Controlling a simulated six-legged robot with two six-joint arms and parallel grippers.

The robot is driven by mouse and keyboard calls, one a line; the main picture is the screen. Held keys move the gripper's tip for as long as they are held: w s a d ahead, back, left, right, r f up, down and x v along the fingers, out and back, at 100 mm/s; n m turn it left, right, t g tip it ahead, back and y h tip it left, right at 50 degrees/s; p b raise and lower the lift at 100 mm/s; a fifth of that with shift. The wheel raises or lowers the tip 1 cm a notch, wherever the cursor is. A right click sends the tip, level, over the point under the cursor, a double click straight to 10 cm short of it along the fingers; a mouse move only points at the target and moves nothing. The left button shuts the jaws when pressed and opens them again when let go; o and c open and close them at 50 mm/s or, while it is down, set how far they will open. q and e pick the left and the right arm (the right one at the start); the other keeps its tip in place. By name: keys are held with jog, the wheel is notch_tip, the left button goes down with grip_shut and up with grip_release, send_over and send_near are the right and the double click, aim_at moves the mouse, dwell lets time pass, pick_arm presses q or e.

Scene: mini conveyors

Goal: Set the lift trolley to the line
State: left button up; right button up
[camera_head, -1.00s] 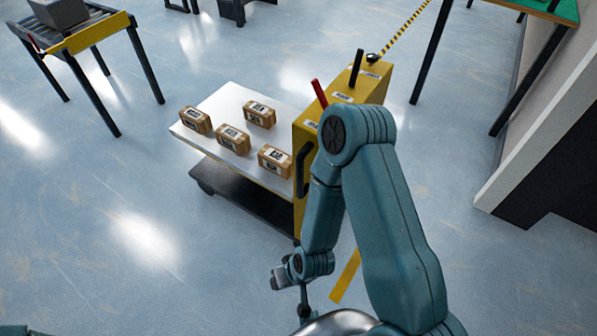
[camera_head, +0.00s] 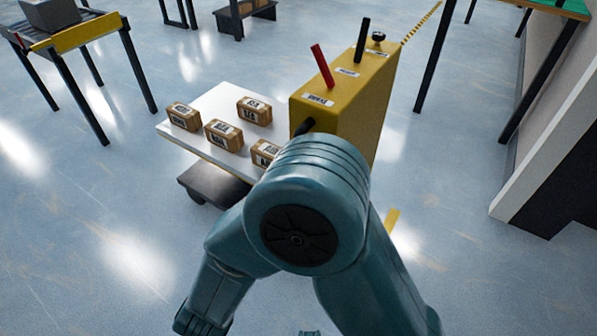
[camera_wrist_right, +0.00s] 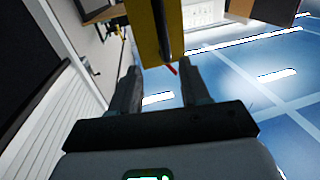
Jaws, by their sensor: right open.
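The lift trolley has a white deck (camera_head: 218,104) with several brown labelled boxes (camera_head: 223,135) on it, and a yellow control box (camera_head: 346,92) at its right end. A red lever (camera_head: 322,66), a black lever (camera_head: 362,40) and a dark knob stand on the control box. My right arm crosses in front of the trolley in the head view, and its gripper is hidden there. In the right wrist view my right gripper (camera_wrist_right: 160,88) is open and empty, with a yellow panel and black bar (camera_wrist_right: 162,28) beyond its fingertips. My left gripper is not in view.
A yellow floor strip (camera_head: 391,219) shows right of my arm, partly hidden. A roller conveyor (camera_head: 70,35) with a grey box is at the upper left. A green-topped table (camera_head: 548,8) and a pale wall are on the right. The floor left of the trolley is clear.

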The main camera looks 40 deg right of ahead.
jog(key=b+x, duration=0.3)
jog(key=x, duration=1.3)
jog(key=shift+w+a, duration=0.15)
jog(key=shift+a, duration=0.05)
jog(key=shift+r, duration=0.1)
jog(key=shift+c, duration=0.3)
grip_shut()
